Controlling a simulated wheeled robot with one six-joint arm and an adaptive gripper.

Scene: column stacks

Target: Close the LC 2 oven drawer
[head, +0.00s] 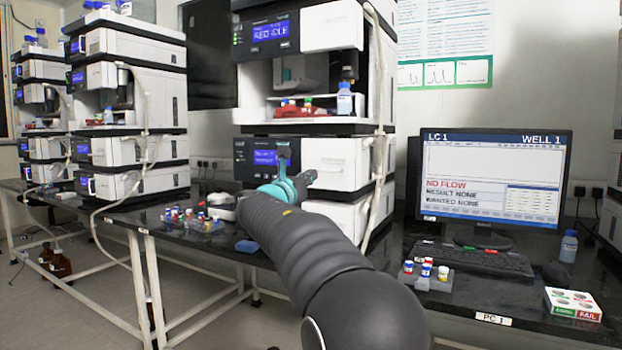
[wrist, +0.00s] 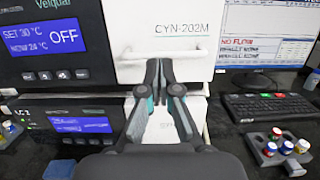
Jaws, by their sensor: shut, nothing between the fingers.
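The oven (wrist: 55,45) fills the upper left of the wrist view; its blue display reads SET 30, NOW 24 and OFF. Its white drawer front (wrist: 200,75) carries a bar handle and CYN-202M lettering. The front looks wider than the white panel below, but I cannot tell how far out it stands. In the head view the white front (head: 338,158) is in the middle stack. My gripper (wrist: 160,66) is shut and empty, its fingertips in front of the drawer at handle height; contact is unclear. In the head view my gripper (head: 296,172) partly covers the stack.
A monitor (head: 490,178), keyboard (head: 470,258) and vial rack (head: 427,280) stand on the dark bench at right. Several vials (head: 190,218) and a blue block (head: 247,246) lie left of my arm. Other instrument stacks (head: 130,110) stand at left. A pale tube (head: 380,100) hangs down the middle stack.

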